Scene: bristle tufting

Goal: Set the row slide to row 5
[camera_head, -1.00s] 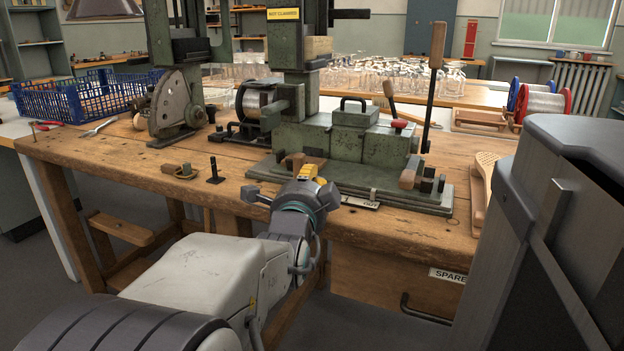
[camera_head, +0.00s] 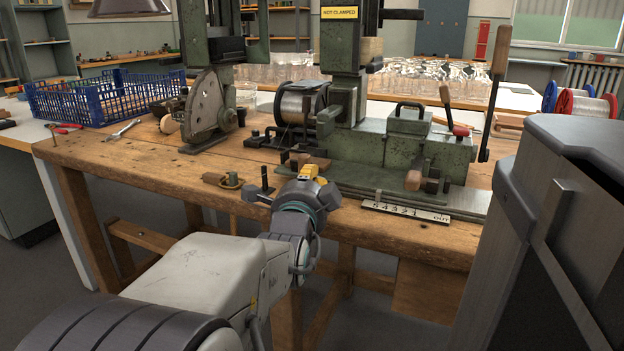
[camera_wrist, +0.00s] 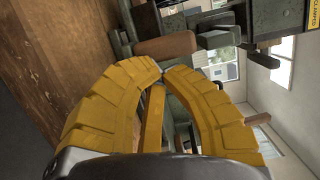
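The green tufting machine (camera_head: 378,143) stands on the wooden bench. A number plate (camera_head: 405,211) with digits and "OUT" lies along the front of its base, right of my gripper; I cannot tell which row is set. A short wooden handle (camera_head: 310,163) sits at the machine's left front, just behind my gripper. My gripper (camera_head: 306,172) is in front of the machine's left end, above the bench edge. In the wrist view its yellow fingertips (camera_wrist: 162,70) come together with nothing seen between them. A wooden handle (camera_wrist: 165,47) shows beyond the tips, apart from them.
A wire spool (camera_head: 300,102), a toothed quadrant (camera_head: 206,105) and a blue crate (camera_head: 105,98) are farther back. A wooden-handled lever (camera_head: 495,80) rises at the right.

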